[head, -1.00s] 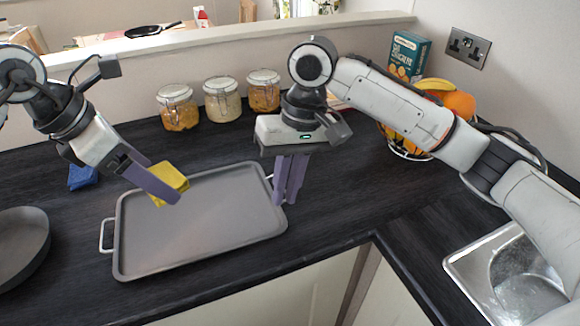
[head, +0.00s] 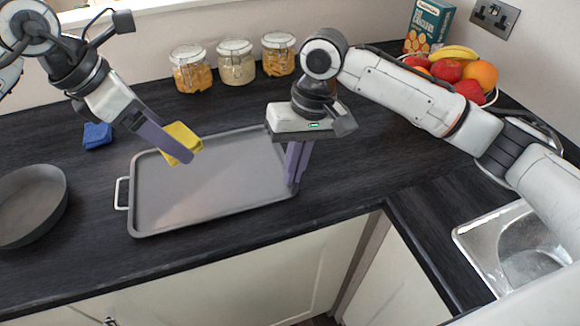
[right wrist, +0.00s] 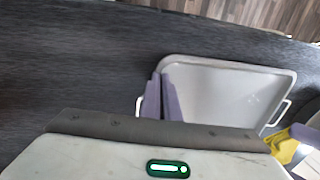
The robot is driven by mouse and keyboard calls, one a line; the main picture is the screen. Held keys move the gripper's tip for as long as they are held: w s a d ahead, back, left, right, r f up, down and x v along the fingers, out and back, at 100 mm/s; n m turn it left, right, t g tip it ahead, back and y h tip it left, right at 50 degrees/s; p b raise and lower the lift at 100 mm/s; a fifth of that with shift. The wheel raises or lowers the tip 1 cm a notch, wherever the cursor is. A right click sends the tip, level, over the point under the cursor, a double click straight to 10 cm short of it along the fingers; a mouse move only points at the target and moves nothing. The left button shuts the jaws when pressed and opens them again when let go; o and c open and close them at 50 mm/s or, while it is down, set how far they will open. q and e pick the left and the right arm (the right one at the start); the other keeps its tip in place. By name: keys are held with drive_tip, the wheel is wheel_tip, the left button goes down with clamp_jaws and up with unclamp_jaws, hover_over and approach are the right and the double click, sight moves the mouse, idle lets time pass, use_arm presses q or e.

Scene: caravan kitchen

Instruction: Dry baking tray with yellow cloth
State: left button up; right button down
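The grey baking tray (head: 215,185) lies flat on the dark worktop, with a handle at each short end. My left gripper (head: 182,150) is shut on the yellow cloth (head: 184,137), a folded pad over the tray's far-left part; whether it touches the tray is unclear. The cloth also shows in the right wrist view (right wrist: 284,146). My right gripper (head: 295,175) points down at the tray's right end. In the right wrist view its purple fingers (right wrist: 162,98) are close together, one on each side of the tray's rim, near the handle (right wrist: 138,106). The right handle is mostly hidden in the head view.
A dark pan (head: 32,205) stands left of the tray, and a blue sponge-like item (head: 97,135) lies behind it. Several glass jars (head: 236,62) line the wall. A fruit bowl (head: 492,97), a box (head: 428,28) and a sink (head: 520,250) are on the right.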

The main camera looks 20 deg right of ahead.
sight(180, 191)
use_arm(q)
drive_tip(key=shift+m, duration=0.3)
drive_tip(key=d+f, duration=0.4)
drive_tip(key=shift+f, duration=2.2)
drive_tip(key=shift+f, duration=0.75)
drive_tip(key=shift+w+d+r, duration=0.1)
drive_tip(key=shift+w+d, duration=0.25)
drive_tip(key=shift+d, duration=0.75)
drive_tip(key=shift+w+d+f, duration=0.1)
drive_tip(key=shift+w+d, duration=0.2)
drive_tip(key=shift+d, duration=0.8)
drive_tip(key=shift+w+d+r, duration=0.1)
drive_tip(key=shift+w+d, duration=0.25)
drive_tip(key=shift+d, duration=0.75)
